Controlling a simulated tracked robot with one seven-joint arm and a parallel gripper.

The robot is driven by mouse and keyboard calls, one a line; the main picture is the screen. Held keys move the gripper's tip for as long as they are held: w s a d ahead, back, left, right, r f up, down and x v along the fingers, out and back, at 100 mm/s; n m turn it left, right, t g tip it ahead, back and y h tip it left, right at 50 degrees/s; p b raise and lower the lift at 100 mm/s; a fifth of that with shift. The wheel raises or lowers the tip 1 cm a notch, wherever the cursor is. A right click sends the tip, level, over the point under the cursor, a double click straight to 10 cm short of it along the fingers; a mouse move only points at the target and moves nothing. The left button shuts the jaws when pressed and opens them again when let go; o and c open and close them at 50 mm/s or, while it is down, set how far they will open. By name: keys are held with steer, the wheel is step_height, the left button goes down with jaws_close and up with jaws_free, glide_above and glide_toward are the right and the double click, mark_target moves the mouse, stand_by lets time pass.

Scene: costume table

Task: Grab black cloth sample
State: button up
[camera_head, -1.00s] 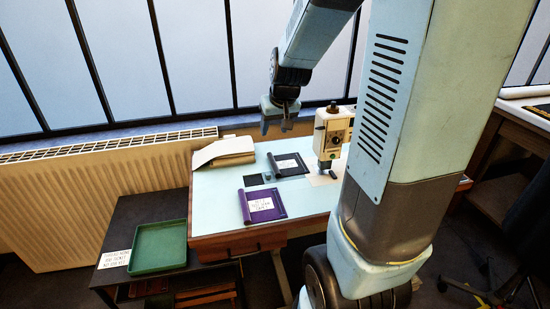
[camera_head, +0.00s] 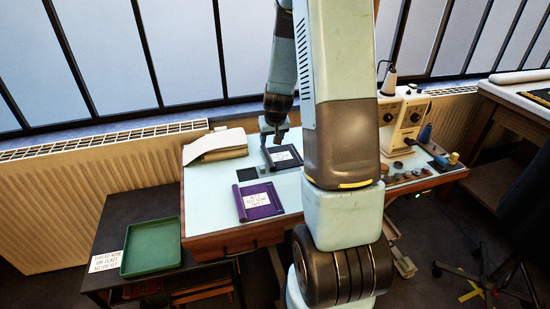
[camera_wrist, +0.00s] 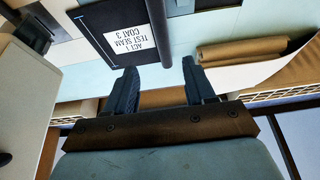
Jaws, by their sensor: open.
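The black cloth sample (camera_head: 287,165) lies on the pale blue table top (camera_head: 215,176), with a white label on it. In the wrist view the black cloth sample (camera_wrist: 98,22) shows its label, reading ACT 1 TEST SEAM COAT 3, and a dark rolled edge. My gripper (camera_head: 274,132) is over the sample's far left part in the head view. In the wrist view my gripper (camera_wrist: 160,82) is open and empty, its fingers apart. The rolled edge ends just beyond the gap between the fingertips. I cannot tell the remaining height.
A purple cloth sample (camera_head: 262,203) lies nearer the front. A tan folded cloth (camera_head: 216,145) is at the back left. A sewing machine (camera_head: 402,118) stands to the right. A green tray (camera_head: 152,247) sits on a lower dark table. A radiator (camera_head: 85,195) runs behind.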

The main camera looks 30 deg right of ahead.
mark_target(268, 155)
steer(key=shift+x, duration=5.05)
steer(key=shift+a, duration=0.2)
steer(key=shift+c, duration=0.4)
jaws_close()
